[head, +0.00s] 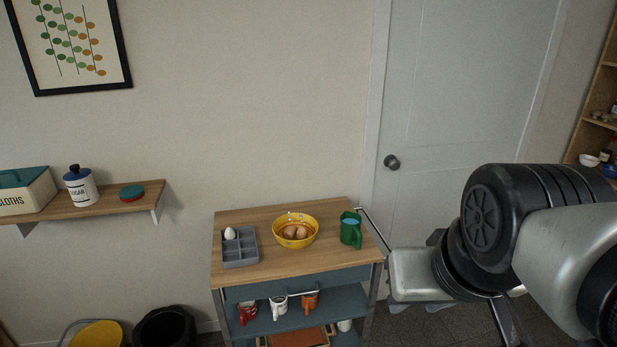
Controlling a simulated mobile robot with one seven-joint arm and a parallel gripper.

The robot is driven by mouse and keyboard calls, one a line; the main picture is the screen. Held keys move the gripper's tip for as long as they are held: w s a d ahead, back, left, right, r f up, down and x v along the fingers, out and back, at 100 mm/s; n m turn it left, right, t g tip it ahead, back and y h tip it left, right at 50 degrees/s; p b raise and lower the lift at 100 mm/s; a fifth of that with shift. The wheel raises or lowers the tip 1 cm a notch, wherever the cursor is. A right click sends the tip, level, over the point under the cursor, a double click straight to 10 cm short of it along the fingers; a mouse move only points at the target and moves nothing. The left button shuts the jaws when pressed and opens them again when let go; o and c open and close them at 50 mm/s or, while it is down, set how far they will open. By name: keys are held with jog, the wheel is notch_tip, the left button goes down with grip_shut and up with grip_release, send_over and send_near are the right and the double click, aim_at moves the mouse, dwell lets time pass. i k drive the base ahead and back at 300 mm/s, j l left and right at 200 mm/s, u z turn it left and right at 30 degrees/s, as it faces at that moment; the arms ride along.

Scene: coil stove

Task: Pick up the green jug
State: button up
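The green jug (350,231) stands upright on the right part of the wooden top of a small cart (290,258). Its handle side faces the front, and its inside looks light blue. My gripper (413,300) is to the right of the cart and lower in the picture than the jug, apart from it. My arm comes in from the right edge. The fingers are mostly hidden by the hand and too unclear to tell whether they are open or shut.
Left of the jug is a yellow bowl (281,236) with brown eggs, then a grey compartment tray (241,260) with a white egg (230,234). A rail (374,229) edges the cart's right side. A white door (445,130) stands behind.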

aim_at(350, 234)
jog(key=i+l+u, duration=0.1)
jog(key=i+u, duration=0.35)
jog(key=i+l+u, duration=0.3)
jog(key=i+u, duration=0.15)
jog(key=i, duration=0.15)
